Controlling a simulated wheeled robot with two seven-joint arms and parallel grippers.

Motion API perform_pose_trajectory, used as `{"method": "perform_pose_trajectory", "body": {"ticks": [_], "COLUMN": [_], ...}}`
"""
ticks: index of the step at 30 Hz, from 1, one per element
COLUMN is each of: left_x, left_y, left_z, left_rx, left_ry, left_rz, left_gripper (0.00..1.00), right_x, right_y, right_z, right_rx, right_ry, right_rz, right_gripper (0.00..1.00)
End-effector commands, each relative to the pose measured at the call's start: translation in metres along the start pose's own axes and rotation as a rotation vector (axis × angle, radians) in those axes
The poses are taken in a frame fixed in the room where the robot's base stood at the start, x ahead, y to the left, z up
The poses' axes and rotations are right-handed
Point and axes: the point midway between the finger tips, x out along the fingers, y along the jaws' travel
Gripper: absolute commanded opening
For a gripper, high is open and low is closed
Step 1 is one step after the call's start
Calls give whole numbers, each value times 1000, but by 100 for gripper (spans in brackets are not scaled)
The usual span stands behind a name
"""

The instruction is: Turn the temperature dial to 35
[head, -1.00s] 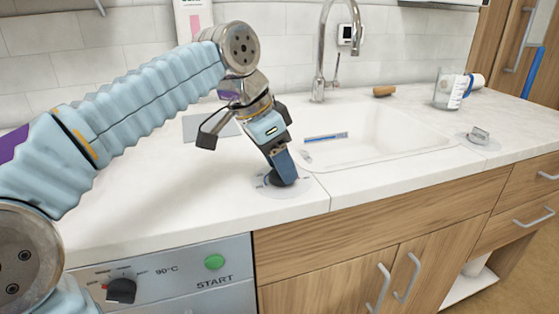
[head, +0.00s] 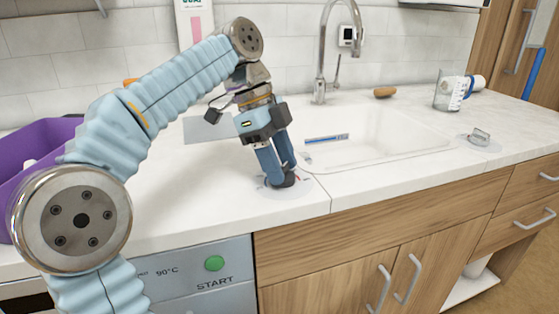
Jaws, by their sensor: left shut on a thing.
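The temperature dial is a small dark knob (head: 284,181) on a pale round plate (head: 290,192) set in the white counter, left of the sink. My left gripper (head: 284,176) points down over it, with its two blue fingers shut on the knob. The fingers hide much of the knob and part of the plate's markings, so I cannot read its setting. A small red mark shows at the plate's right side. My right gripper is not in view.
The sink (head: 385,138) lies right of the dial, with a tap (head: 321,60) behind it. A measuring jug (head: 450,92) and a metal handle on a round plate (head: 479,136) are further right. A purple bin (head: 40,150) stands at left. A START button (head: 214,263) is on the front panel below.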

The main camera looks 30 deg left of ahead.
Motion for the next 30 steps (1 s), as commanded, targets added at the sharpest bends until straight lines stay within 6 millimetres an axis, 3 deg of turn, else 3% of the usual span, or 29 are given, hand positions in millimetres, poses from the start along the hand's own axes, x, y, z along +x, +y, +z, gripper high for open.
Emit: {"method": "perform_pose_trajectory", "body": {"ticks": [9, 24, 25, 30], "left_x": [1, 1, 1, 1], "left_y": [-1, -1, -1, -1], "left_z": [1, 1, 1, 1], "left_rx": [96, 112, 112, 112], "left_ry": [-2, -3, -3, -2], "left_rz": [42, 50, 50, 49], "left_gripper": [19, 19, 52, 74], "right_x": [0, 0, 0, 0], "right_y": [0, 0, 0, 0], "right_z": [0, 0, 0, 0], "right_rx": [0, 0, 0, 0], "right_ry": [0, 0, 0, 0], "right_rz": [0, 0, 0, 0], "right_gripper": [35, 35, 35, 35]}}
